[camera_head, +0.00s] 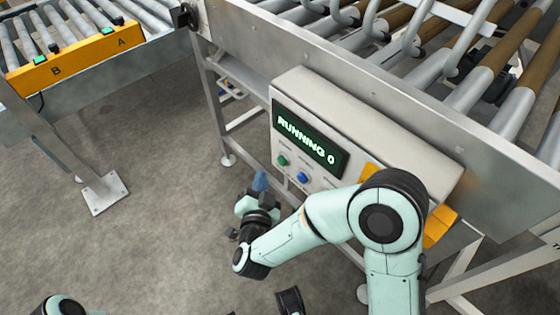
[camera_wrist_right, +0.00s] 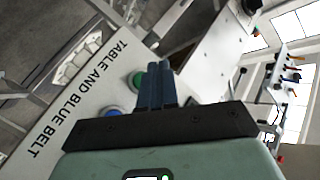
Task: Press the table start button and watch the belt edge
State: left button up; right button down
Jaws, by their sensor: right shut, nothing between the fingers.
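The control box (camera_head: 310,92) hangs on the side of the roller table, and its lit display (camera_head: 308,140) reads "RUNNING 0". Below the display are a green button (camera_head: 282,160) and a blue button (camera_head: 303,177). My right gripper (camera_head: 260,181) is shut and empty, with its blue fingers just left of and below the green button in the head view. In the right wrist view the shut fingers (camera_wrist_right: 160,85) overlap the edge of the green button (camera_wrist_right: 138,80); I cannot tell whether they touch it. The blue button (camera_wrist_right: 113,112) is beside it, near the label "TABLE AND BLUE BELT".
The roller table (camera_head: 400,70) with grey and brown rollers fills the upper right. Another roller conveyor (camera_head: 40,40) stands at upper left, with an orange panel (camera_head: 75,60) marked A and B. Grey floor (camera_head: 140,220) lies open between them. A yellow part (camera_head: 440,225) shows behind my right arm.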

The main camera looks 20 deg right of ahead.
jog(key=shift+s+a, duration=0.35)
jog(key=shift+a, duration=0.55)
